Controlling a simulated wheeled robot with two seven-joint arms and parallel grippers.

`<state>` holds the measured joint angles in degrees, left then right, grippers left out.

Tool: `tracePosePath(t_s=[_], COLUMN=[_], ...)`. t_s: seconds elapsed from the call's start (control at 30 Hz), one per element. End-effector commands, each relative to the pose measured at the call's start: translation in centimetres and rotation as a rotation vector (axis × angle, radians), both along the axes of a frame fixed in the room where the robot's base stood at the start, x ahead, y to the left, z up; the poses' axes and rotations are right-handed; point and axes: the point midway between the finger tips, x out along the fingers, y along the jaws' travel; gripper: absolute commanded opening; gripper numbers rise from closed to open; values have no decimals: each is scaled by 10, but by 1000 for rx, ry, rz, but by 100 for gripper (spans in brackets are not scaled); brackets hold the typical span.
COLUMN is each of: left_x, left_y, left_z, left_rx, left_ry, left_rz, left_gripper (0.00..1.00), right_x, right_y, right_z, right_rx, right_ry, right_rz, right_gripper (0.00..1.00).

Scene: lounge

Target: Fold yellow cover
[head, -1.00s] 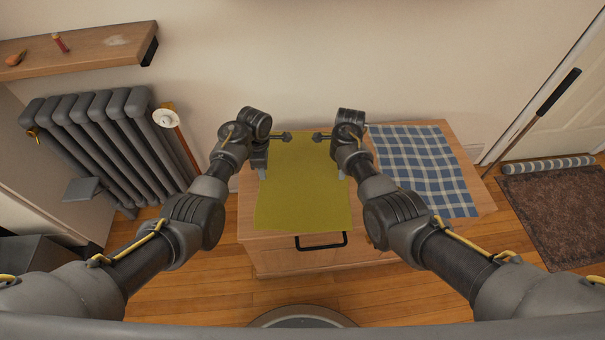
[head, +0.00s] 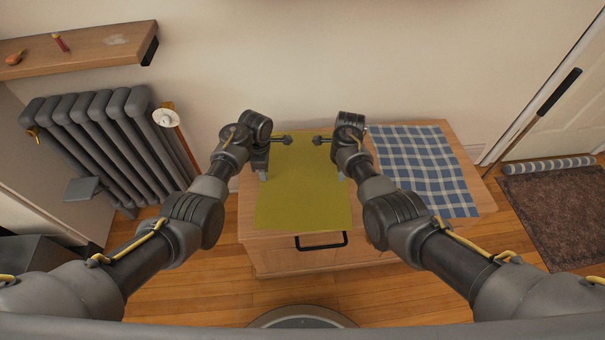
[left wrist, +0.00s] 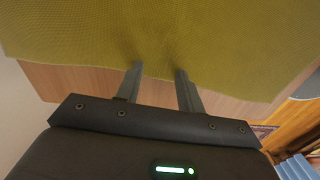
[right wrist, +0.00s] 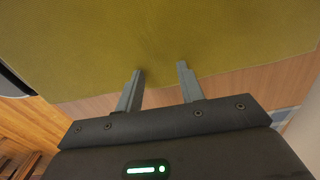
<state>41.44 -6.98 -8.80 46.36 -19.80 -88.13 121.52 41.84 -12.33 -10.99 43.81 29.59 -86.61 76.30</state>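The yellow cover (head: 302,195) lies flat and spread out on the wooden chest top, its near edge reaching the chest's front edge. My left gripper (head: 262,172) is at the cover's left edge. In the left wrist view its two fingers (left wrist: 158,70) are apart, with the tips over the edge of the cover (left wrist: 220,40) and nothing between them. My right gripper (head: 342,174) is at the cover's right edge. In the right wrist view its fingers (right wrist: 160,70) are also apart, tips at the cover's edge (right wrist: 90,60). Whether the tips touch the cloth is unclear.
A blue and white checked cloth (head: 424,168) lies on the chest (head: 452,140) to the right of the cover. A black handle (head: 321,242) is on the chest's front. A radiator (head: 105,140) stands at the left, and a wall is behind.

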Motion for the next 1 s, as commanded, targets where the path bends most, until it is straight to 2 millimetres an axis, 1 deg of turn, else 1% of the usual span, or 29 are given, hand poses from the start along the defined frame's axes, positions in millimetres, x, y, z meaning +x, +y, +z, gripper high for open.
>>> tracePosePath(t_s=[0.07, 0.5, 0.57, 1.0], left_x=[0, -1, -1, -1], left_y=[0, 0, 0, 0], left_z=[-1, -1, -1, -1], left_rx=[0, 0, 0, 0], left_ry=[1, 2, 2, 2], left_rz=[0, 0, 0, 0], left_gripper=[32, 3, 0, 0], right_x=[-1, -1, -1, -1], right_y=[0, 0, 0, 0], right_z=[-1, -2, -2, -1], right_rx=[0, 0, 0, -1], right_ry=[2, 2, 2, 3], right_rz=[0, 0, 0, 0], right_gripper=[32, 3, 0, 0])
